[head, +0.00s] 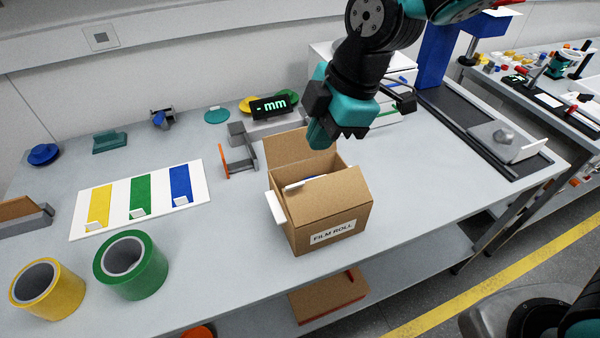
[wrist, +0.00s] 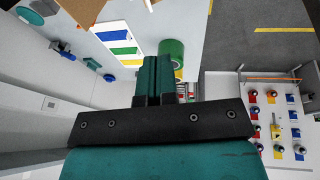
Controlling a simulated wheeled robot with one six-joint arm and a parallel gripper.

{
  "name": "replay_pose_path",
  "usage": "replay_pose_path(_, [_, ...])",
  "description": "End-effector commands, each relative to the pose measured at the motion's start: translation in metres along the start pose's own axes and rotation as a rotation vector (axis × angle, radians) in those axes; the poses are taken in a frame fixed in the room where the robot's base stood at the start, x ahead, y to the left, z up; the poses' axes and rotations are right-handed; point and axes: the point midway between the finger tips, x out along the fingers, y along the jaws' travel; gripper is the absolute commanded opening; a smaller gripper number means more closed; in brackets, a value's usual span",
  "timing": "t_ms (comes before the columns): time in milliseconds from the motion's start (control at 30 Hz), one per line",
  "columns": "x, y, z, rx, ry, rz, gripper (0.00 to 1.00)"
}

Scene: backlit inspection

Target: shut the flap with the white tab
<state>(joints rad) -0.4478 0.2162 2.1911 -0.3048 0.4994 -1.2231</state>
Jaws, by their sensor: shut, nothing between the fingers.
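A cardboard box (head: 312,216) labelled "FILM ROLL" stands on the grey bench with its top open. Its back flap (head: 287,147) stands up. A white tab (head: 275,206) shows at the box's left side, on a flap sticking outward. A smaller white piece (head: 294,186) shows at the opening; I cannot tell what it belongs to. Something blue inside is mostly hidden. My gripper (head: 322,138) is shut and empty, above and behind the box, apart from it. In the wrist view, its fingers (wrist: 155,76) are together, and cardboard (wrist: 84,8) shows at the top edge.
A green roll (head: 130,264) and a yellow roll (head: 47,288) stand front left. A white board (head: 119,211) with coloured strips lies left of the box. A grey and orange holder (head: 238,160) stands behind-left of it. A blue-column stand (head: 447,50) is at right. Bench right of the box is clear.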

Motion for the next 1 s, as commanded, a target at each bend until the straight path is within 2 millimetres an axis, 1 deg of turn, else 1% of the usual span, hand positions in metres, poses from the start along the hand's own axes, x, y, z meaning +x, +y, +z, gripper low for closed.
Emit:
replay_pose_path(400, [0.086, -0.002, 0.001, 0.005, -0.002, -0.007, 0.00])
replay_pose_path(500, [0.098, 0.004, 0.006, 0.008, -0.002, -0.005, 0.00])
replay_pose_path(700, [0.116, 0.010, 0.011, 0.007, -0.001, -0.002, 0.00])
replay_pose_path(1000, [0.121, 0.011, 0.013, 0.007, -0.001, 0.001, 0.00])
